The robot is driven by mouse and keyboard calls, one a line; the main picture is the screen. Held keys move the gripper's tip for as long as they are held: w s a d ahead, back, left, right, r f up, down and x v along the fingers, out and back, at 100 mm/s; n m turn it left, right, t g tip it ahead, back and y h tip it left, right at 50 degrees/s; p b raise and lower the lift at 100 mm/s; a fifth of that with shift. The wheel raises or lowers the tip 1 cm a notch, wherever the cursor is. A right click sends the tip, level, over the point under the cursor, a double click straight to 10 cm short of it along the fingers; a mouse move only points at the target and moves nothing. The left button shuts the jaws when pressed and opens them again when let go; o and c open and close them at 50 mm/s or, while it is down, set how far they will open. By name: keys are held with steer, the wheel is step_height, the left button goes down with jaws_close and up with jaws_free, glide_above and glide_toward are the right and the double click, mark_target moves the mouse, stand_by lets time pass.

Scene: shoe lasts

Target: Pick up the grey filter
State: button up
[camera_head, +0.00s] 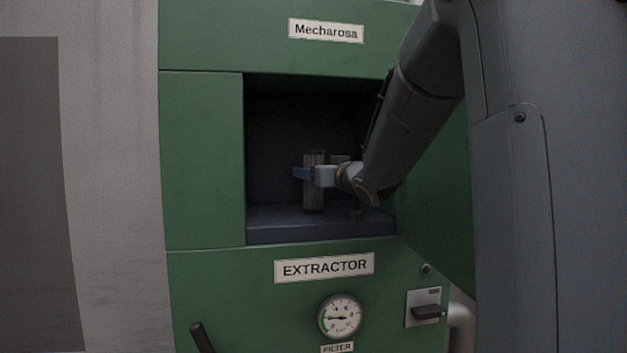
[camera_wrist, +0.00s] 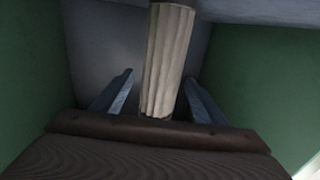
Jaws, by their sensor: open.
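The grey filter (camera_head: 314,195) is a ribbed upright cylinder standing inside the dark recess of the green extractor machine. It also shows in the wrist view (camera_wrist: 168,60), pale and pleated, running from the top edge down between my fingers. My gripper (camera_head: 304,174) reaches into the recess from the right, at about the upper half of the filter. In the wrist view its two blue fingers (camera_wrist: 160,98) are open, one on each side of the filter, with visible gaps.
The recess has a dark floor ledge (camera_head: 320,224) and close side walls, with the green left panel (camera_head: 202,160) beside the opening. Below are an EXTRACTOR label (camera_head: 324,267), a round gauge (camera_head: 340,316) and a switch (camera_head: 427,312). A dark lever (camera_head: 201,337) is at lower left.

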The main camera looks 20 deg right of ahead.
steer(key=shift+w, duration=0.55)
steer(key=c, duration=1.3)
steer(key=shift+c, duration=0.2)
steer(key=shift+r, duration=0.15)
